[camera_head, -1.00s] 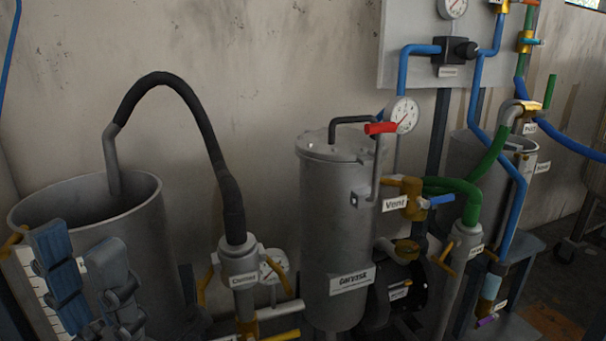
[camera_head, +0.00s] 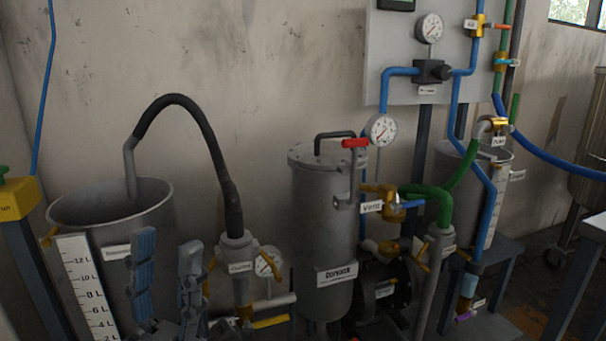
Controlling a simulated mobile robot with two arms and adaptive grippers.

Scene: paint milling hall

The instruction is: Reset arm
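My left gripper (camera_head: 167,281) is at the lower left in the head view. Its two blue-grey fingers point up and stand apart, with nothing seen between them. It shows in front of the open grey tank (camera_head: 155,203), which has a litre scale (camera_head: 88,285) on its side. I cannot tell how far the fingers are from the tank. My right gripper is not in view.
Right of the gripper are a labelled pipe fitting (camera_head: 238,254), a grey pressure vessel (camera_head: 322,215) with a red handle (camera_head: 355,143), and a vent valve (camera_head: 378,200). A yellow box (camera_head: 17,198) on a post stands far left. A table (camera_head: 592,235) is at the right edge.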

